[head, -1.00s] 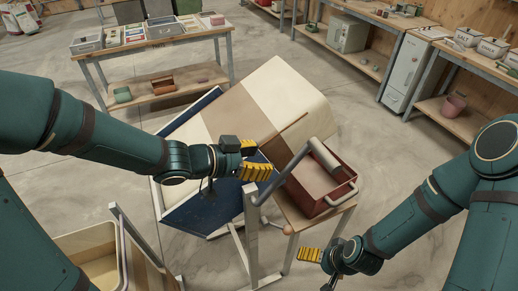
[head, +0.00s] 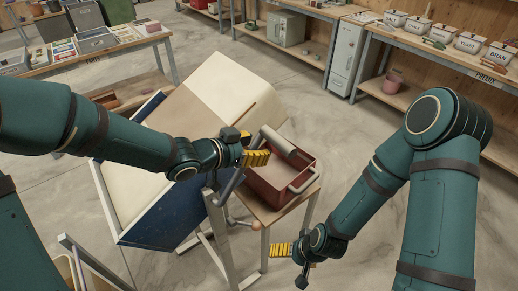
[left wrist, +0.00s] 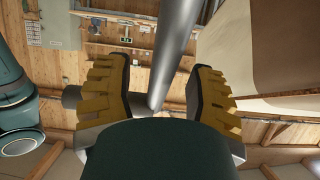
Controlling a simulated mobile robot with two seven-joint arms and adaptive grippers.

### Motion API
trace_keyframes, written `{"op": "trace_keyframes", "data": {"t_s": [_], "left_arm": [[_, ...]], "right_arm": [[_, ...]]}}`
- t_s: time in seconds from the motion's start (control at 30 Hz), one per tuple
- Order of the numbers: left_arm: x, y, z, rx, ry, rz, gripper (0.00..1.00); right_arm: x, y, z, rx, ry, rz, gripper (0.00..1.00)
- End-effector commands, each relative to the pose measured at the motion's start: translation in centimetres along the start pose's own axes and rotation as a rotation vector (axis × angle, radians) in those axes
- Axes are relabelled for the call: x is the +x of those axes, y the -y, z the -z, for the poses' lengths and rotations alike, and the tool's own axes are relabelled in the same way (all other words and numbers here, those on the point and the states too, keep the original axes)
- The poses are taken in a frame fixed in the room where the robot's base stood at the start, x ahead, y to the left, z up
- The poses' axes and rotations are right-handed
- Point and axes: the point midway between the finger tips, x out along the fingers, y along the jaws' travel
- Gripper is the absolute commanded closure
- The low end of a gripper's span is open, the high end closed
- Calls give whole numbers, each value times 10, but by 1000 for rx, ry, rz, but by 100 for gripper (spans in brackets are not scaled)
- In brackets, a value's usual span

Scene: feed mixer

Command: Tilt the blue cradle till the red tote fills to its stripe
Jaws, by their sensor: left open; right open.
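The blue cradle (head: 180,218) stands tilted on a pale frame, with a large cream and tan sack-like body (head: 222,80) lying in it. A grey bar handle (head: 278,141) reaches from the cradle's side over the red tote (head: 263,188). The tote sits upright on a small wooden stand. Its stripe and fill level cannot be made out. My left gripper (head: 256,158) is open at the bar, beside the tote's near left edge. In the left wrist view the grey bar (left wrist: 172,60) runs between the spread fingers. My right gripper (head: 293,262) is open and empty, low in front of the stand.
The wooden stand (head: 262,214) and a pale upright post (head: 218,235) are close to both grippers. A bench with trays (head: 95,62) is at back left. Shelves with labelled bins (head: 467,43) and a white cabinet (head: 352,55) line the back right. Floor between is clear.

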Motion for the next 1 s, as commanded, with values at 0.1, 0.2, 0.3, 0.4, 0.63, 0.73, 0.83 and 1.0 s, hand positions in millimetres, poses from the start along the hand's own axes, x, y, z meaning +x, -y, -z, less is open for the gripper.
{"op": "trace_keyframes", "data": {"t_s": [0.1,0.2,0.3,0.4,0.63,0.73,0.83,1.0], "left_arm": [[12,0,0,0,0,0,45],[17,0,0,1,0,0,45],[18,0,0,0,0,1,45],[18,0,0,0,0,1,45],[18,0,0,0,0,1,78],[18,0,0,0,0,1,100],[18,0,0,0,0,1,100],[18,0,0,0,0,1,100]], "right_arm": [[3,-1,0,0,0,0,3],[3,-1,0,0,0,-1,3],[3,-1,0,0,0,-1,3],[3,-1,0,-1,0,-1,3],[3,-1,0,-1,0,0,3],[3,-1,0,-1,0,0,3],[3,-1,0,-1,0,0,3],[3,-1,0,-1,0,0,3]]}}
